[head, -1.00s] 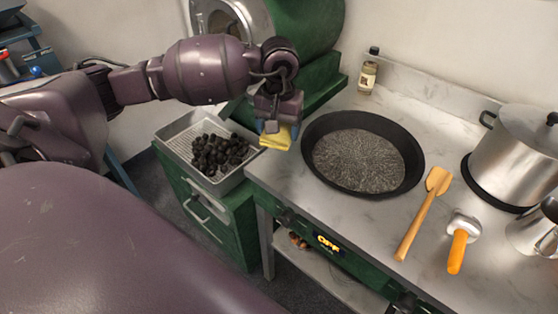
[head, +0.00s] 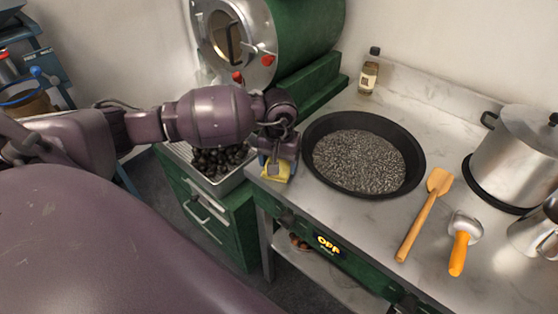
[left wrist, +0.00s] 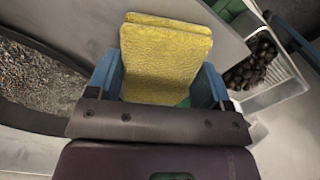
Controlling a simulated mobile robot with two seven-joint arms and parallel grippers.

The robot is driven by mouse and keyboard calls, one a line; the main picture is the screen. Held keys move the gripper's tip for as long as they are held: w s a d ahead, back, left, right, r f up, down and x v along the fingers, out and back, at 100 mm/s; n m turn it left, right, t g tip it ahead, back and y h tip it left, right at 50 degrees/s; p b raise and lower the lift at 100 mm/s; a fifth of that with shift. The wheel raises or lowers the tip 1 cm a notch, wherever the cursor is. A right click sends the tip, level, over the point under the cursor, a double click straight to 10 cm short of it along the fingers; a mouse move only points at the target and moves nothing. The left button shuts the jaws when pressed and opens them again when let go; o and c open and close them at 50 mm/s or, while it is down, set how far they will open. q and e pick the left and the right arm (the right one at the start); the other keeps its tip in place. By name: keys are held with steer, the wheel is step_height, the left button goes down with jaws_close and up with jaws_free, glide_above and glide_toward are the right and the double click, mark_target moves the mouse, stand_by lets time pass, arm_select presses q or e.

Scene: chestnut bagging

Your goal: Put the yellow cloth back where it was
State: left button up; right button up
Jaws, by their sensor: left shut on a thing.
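The yellow cloth (head: 275,171) is folded and sits at the left end of the marble counter (head: 290,205), left of the black pan. My left gripper (head: 277,163) is shut on it from above. In the left wrist view the cloth (left wrist: 165,60) stands between the two blue fingers of my left gripper (left wrist: 160,80). I cannot tell whether the cloth touches the counter. My right gripper is not in view.
A black pan (head: 417,168) of grey grains lies right of the cloth. A tray (head: 235,182) of dark chestnuts is to the left, partly behind my arm. A wooden spatula (head: 425,215), an orange-handled scoop (head: 459,250) and a steel pot (head: 515,155) stand farther right. A bottle (head: 369,75) is at the back.

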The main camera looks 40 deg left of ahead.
arm_select(q)
steer(key=o, duration=0.9)
step_height(320, 180, up, 12)
stand_by(0.3)
stand_by(0.4)
